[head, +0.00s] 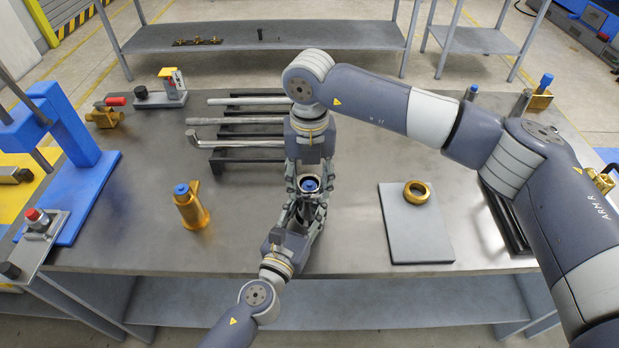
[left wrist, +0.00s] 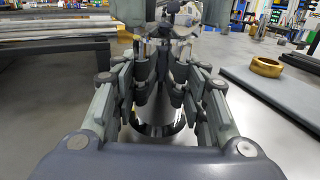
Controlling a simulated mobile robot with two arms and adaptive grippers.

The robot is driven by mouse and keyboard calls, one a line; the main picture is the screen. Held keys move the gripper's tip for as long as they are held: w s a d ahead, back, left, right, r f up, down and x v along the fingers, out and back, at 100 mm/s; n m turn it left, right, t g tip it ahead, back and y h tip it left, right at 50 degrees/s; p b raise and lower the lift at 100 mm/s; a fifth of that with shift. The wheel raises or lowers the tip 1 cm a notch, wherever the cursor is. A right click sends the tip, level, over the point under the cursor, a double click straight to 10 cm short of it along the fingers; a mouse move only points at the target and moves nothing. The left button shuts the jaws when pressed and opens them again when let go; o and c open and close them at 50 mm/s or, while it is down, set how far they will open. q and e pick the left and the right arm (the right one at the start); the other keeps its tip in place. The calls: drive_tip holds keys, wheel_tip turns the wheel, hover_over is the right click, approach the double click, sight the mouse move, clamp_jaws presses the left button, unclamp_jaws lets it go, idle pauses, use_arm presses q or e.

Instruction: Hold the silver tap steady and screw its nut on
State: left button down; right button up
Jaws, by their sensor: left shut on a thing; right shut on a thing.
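The silver tap stands upright on the table between my two grippers, mostly hidden by their fingers. Its blue top (head: 310,184) shows in the head view, with a silver ring, seemingly the nut, around it. In the left wrist view, part of the tap's shiny body (left wrist: 160,115) shows low between the fingers. My left gripper (head: 306,206) comes from the near side and is shut on the tap. My right gripper (head: 308,178) comes from the far side, with its fingers closed around the ring at the tap's top. The ring's seating is hidden.
A brass ring (head: 417,193) lies on a grey pad (head: 413,236) at right. A brass tap (head: 190,205) with a blue top stands at left. A rack of metal bars (head: 236,121) is behind. A blue press frame (head: 75,175) stands far left.

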drive_tip(key=m, duration=0.6)
drive_tip(key=shift+a, duration=0.2)
drive_tip(key=m, duration=0.6)
drive_tip(key=shift+w+f, duration=0.1)
drive_tip(key=shift+w, duration=0.05)
drive_tip(key=m, duration=0.5)
drive_tip(key=shift+w+a+m, duration=0.1)
drive_tip(key=shift+w+m, duration=0.05)
drive_tip(key=shift+m, duration=0.25)
drive_tip(key=m, duration=0.3)
drive_tip(key=shift+a, duration=0.15)
drive_tip(key=shift+w+m, duration=0.15)
drive_tip(key=shift+m, duration=0.75)
drive_tip(key=o, duration=1)
